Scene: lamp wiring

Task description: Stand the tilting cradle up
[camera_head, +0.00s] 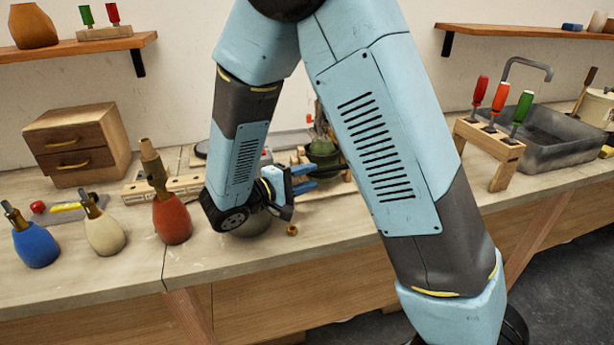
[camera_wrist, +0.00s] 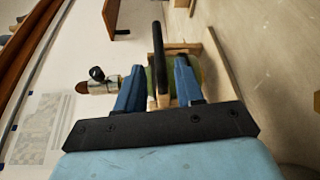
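My gripper (camera_head: 308,178) is at the back of the bench, partly hidden behind my arm. In the wrist view its two blue fingers (camera_wrist: 159,72) are apart. A dark upright bar (camera_wrist: 158,45) stands between them, with a narrow gap showing on each side. A green rounded body (camera_wrist: 196,73) and a pale wooden strip (camera_wrist: 220,75) lie behind the bar. In the head view a green body (camera_head: 325,152) is just beyond the fingers. These may belong to the tilting cradle; its frame and its tilt are mostly hidden by my arm.
Blue (camera_head: 36,246), cream (camera_head: 104,234) and red (camera_head: 172,220) rounded bottles stand at the front left. A small drawer chest (camera_head: 78,145) is behind them. A wooden rack (camera_head: 490,140) with screwdrivers and a grey sink (camera_head: 550,140) are at the right.

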